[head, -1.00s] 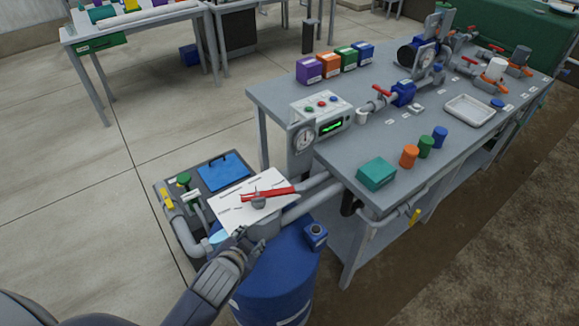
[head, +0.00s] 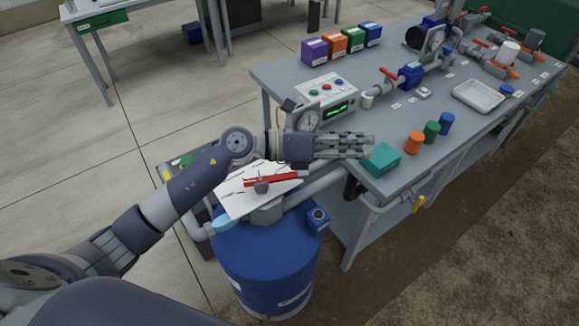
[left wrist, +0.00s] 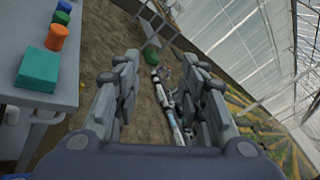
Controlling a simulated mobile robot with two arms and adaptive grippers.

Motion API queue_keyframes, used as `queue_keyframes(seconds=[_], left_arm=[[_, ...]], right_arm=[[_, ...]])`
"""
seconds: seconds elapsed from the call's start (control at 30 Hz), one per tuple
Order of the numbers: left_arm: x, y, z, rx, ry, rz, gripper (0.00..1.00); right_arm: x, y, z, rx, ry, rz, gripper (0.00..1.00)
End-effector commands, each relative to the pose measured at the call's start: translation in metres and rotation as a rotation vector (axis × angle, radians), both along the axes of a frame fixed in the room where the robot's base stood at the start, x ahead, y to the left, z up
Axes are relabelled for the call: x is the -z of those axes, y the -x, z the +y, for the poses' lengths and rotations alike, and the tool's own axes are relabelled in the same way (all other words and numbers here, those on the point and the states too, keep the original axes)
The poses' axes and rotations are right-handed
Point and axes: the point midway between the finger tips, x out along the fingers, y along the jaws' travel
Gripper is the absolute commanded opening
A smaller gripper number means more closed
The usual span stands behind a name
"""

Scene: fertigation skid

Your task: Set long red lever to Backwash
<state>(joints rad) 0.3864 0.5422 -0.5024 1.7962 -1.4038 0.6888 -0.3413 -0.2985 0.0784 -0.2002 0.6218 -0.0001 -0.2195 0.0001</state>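The long red lever (head: 270,180) sits on a grey hub over a white plate (head: 238,197) above the blue barrel. It lies nearly crosswise in the head view, its free end pointing right and slightly up. Print on the plate is too small to read. My left gripper (head: 368,147) is above and to the right of the lever, near the teal block, apart from the lever. In the left wrist view its two fingers (left wrist: 160,85) stand wide apart with nothing between them. My left forearm hides the plate's upper edge. My right gripper is not in view.
The blue barrel (head: 265,265) stands below the plate. Pipes run from the plate's valve to the bench.

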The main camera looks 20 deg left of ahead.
Motion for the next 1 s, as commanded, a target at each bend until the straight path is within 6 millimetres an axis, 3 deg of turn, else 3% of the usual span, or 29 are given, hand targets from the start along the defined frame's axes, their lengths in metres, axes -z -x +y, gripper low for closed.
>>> queue_keyframes(seconds=[0.17,0.3,0.4,0.53,0.63,0.77,1.0], left_arm=[[0.053,-0.003,0.041,0.173,-0.491,-0.104,0.38],[0.083,-0.012,0.103,0.258,-0.837,-0.106,0.38],[0.092,-0.016,0.145,0.291,-1.016,-0.079,0.38],[0.095,-0.017,0.18,0.312,-1.151,-0.045,0.38],[0.098,-0.018,0.189,0.318,-1.189,-0.032,0.38],[0.109,-0.019,0.185,0.32,-1.19,-0.027,0.38],[0.151,-0.027,0.168,0.321,-1.186,-0.027,0.38]], right_arm=[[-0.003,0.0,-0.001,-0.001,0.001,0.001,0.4],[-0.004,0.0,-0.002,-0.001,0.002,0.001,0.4],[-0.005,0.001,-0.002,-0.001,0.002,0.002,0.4],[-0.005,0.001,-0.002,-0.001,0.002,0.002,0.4],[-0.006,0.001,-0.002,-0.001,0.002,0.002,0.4],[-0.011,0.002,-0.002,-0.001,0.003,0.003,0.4],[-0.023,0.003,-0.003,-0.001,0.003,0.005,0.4]])
